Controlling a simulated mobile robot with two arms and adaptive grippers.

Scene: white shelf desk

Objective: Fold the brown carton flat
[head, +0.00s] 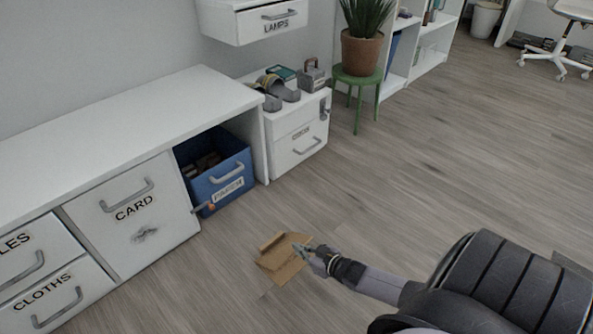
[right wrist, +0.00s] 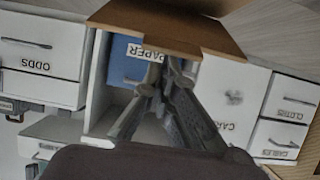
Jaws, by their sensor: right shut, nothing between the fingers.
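The brown carton (head: 282,262) lies on the wooden floor in the middle front of the head view. It looks low and mostly flattened, with a flap at its far left end standing a little. In the right wrist view part of the carton (right wrist: 185,32) spans the top, beyond the fingertips. My right gripper (head: 303,252) is at the carton's right side, its fingertips over or against that edge; I cannot tell whether they touch. Its fingers (right wrist: 152,88) are closed together with nothing between them. My left gripper is not in view.
A white desk (head: 130,125) with labelled drawers stands left, with a blue paper bin (head: 222,172) in its opening. A white cabinet (head: 290,137) carrying small items and a green stool (head: 357,78) with a potted plant stand behind.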

